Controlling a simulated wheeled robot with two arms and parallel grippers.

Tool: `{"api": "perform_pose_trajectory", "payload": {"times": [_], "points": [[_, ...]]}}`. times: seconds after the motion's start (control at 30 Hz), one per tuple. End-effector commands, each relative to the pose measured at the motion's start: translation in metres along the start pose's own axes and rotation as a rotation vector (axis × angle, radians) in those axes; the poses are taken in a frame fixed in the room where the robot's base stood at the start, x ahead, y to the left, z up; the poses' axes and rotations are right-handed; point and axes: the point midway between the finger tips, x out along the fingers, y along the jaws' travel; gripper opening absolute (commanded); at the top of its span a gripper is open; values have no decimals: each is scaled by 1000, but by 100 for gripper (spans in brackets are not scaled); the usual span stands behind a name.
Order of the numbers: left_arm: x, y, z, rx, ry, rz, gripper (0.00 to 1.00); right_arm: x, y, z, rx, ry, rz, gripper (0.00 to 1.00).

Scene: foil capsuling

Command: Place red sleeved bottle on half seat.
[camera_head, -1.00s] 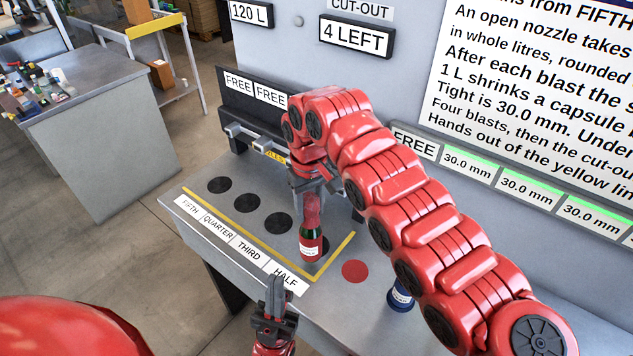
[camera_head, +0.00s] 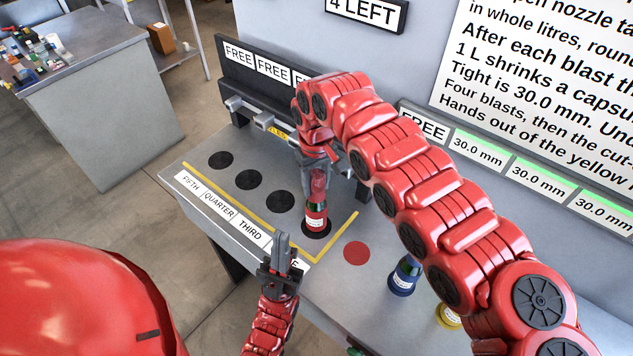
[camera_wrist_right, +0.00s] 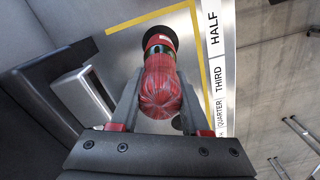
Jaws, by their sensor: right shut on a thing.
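The red sleeved bottle (camera_head: 316,212) is upright at the half seat, a black disc (camera_head: 322,234) inside the yellow line. Its base overlaps the disc; I cannot tell whether it rests fully on it. My right gripper (camera_head: 318,178) is shut on the bottle's upper part from above. In the right wrist view the red sleeve (camera_wrist_right: 160,88) sits between the fingers, with the black disc (camera_wrist_right: 140,27) beyond the base. My left gripper (camera_head: 284,248) is empty in front of the bench edge, partly covering the HALF label (camera_head: 292,262); its finger gap is unclear.
Three bare black seats (camera_head: 249,180) lie in a row to the left. A red disc (camera_head: 356,253) is bare to the right. A blue bottle (camera_head: 404,277) and a yellow one (camera_head: 447,316) stand beside my right arm. A nozzle rail (camera_head: 262,118) runs behind the seats.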

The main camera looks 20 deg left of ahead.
Motion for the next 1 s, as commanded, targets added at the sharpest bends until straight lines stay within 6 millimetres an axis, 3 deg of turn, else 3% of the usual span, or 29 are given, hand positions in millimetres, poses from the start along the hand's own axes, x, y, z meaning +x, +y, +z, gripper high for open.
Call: {"api": "perform_pose_trajectory", "payload": {"times": [0.03,0.17,0.5,0.57,0.8,1.0], "points": [[-1,0,0,0,0,0,0,1,0,0,0,0,0,51],[-1,0,0,0,0,0,0,0,0,0,0,0,0,75],[3,0,0,0,0,0,0,-3,0,0,0,0,0,76],[-4,0,1,0,0,0,0,-4,0,0,0,1,1,76],[-34,2,6,0,0,0,0,-49,-1,-1,-2,6,1,76],[-44,2,8,0,0,0,0,-92,-1,0,-2,1,1,76]]}}
